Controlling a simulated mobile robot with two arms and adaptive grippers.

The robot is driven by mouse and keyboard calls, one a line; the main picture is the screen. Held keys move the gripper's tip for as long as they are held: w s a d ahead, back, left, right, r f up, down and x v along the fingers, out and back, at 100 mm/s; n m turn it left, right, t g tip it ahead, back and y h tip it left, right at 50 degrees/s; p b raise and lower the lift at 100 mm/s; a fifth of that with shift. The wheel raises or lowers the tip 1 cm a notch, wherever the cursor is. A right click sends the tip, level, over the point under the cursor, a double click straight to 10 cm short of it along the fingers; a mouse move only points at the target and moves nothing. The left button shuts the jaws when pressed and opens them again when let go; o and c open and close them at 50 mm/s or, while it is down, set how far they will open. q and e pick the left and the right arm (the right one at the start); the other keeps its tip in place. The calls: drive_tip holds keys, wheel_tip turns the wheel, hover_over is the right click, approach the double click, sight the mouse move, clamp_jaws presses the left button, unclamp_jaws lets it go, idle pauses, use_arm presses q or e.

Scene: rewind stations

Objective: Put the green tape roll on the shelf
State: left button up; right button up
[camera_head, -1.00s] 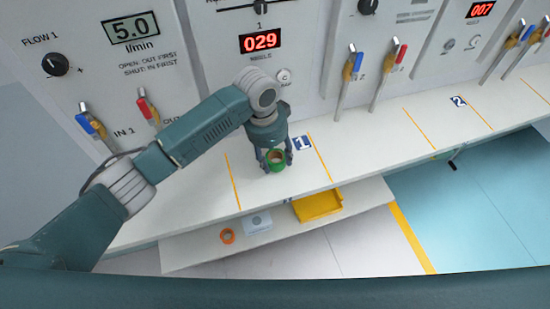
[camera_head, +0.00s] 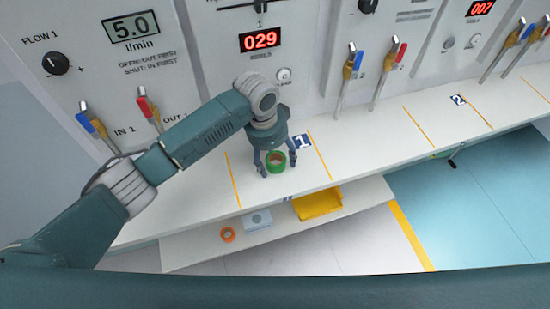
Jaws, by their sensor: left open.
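The green tape roll (camera_head: 276,167) lies on the white counter beside the station label with the number 1. My left gripper (camera_head: 275,170) reaches down over it from above, with its fingers spread to either side of the roll. The fingers look open; whether they touch the roll I cannot tell. The white lower shelf (camera_head: 290,228) runs below the counter's front edge. My right gripper is not in view.
On the lower shelf are an orange tape roll (camera_head: 227,234), a small white-and-blue box (camera_head: 257,220) and a yellow tray (camera_head: 318,203). Valves with red and blue levers (camera_head: 352,65) stand along the panel. The counter right of the label is clear.

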sight(269, 161)
use_arm(q)
wheel_tip(269, 161, up, 12)
drive_tip(key=a+b, duration=0.1)
drive_tip(key=shift+s+a, duration=0.3)
drive_tip(key=shift+f, duration=0.15)
